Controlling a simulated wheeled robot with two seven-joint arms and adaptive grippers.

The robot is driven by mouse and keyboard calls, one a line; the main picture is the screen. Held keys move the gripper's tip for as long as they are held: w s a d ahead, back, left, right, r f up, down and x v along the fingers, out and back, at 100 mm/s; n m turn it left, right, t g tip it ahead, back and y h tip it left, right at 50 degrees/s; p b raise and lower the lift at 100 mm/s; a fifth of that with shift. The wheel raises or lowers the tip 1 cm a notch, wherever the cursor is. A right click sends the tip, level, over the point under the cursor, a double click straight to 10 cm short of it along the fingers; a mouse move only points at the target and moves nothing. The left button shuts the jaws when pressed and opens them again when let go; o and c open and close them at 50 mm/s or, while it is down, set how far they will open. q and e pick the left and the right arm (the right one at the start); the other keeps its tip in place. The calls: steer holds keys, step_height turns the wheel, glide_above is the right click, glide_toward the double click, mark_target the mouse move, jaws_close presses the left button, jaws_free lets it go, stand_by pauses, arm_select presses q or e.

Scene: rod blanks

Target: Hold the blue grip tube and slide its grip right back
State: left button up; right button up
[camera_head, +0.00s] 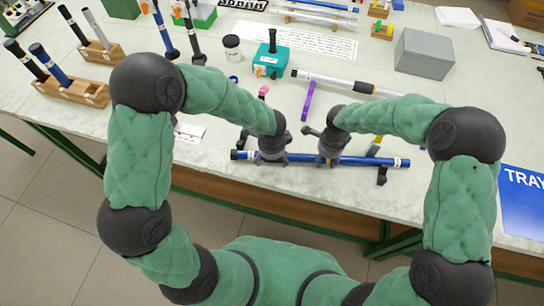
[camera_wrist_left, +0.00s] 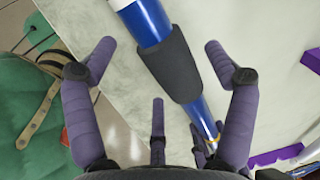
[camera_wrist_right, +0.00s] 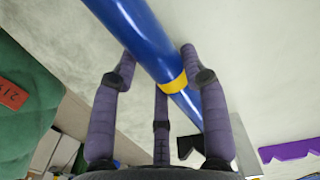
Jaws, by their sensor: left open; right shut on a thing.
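The blue grip tube (camera_head: 358,160) lies level along the front of the bench in the head view. My right gripper (camera_head: 330,162) is shut on the tube's bare blue shaft. The right wrist view shows the blue tube (camera_wrist_right: 150,42) between its fingers, with a yellow band near them. My left gripper (camera_head: 271,160) is over the tube further left. The left wrist view shows its fingers (camera_wrist_left: 160,48) open on both sides of the black grip (camera_wrist_left: 172,68), with a visible gap. White and blue tube end shows beyond the grip. In the head view the left gripper hides the grip.
A black support (camera_head: 382,176) is under the tube's right part. A purple piece (camera_head: 308,100) and a silver tube (camera_head: 345,85) lie behind the grippers. Wooden racks (camera_head: 92,92) stand at left, a grey box (camera_head: 424,52) and blue tray sheet (camera_head: 524,200) at right. The bench's front edge is close.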

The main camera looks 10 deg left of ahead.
mark_target(272, 167)
arm_select(q)
step_height(272, 167, up, 11)
steer(key=s, duration=0.1)
steer(key=shift+s+d, duration=0.15)
steer(key=shift+s, duration=0.1)
steer(key=shift+f, duration=0.1)
arm_select(e)
steer(key=o, duration=1.3)
steer(key=shift+c, duration=0.2)
steer(key=shift+r, duration=0.1)
